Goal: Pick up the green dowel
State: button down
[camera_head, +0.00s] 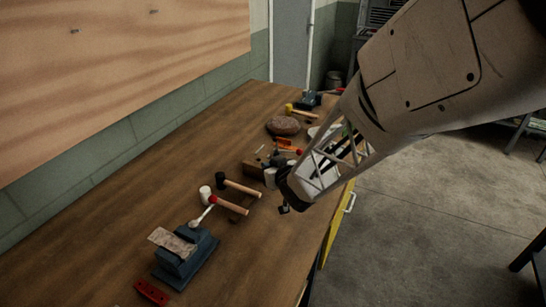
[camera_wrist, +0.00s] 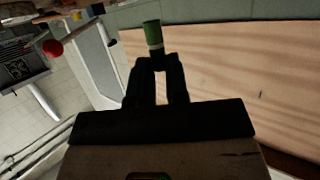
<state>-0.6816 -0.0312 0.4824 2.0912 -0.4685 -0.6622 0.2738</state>
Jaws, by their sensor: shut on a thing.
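The green dowel (camera_wrist: 152,34) shows in the wrist view, with a pale band near its lower end. It is held at the tips of my gripper (camera_wrist: 157,62), whose two dark fingers are shut on its lower end, and the rest sticks out beyond them. In the head view my gripper (camera_head: 286,203) is a dark shape at the end of the arm, over the right edge of the wooden bench (camera_head: 95,222). I cannot make out the dowel there.
A blue vise (camera_head: 184,262) and a red block (camera_head: 152,291) are nearer. A brown round object (camera_head: 283,126) and several tools crowd the far bench. The left bench is clear.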

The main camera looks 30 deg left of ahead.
jog(key=shift+s+d+r, duration=0.1)
jog(key=shift+s+d, duration=0.85)
jog(key=shift+s, duration=0.15)
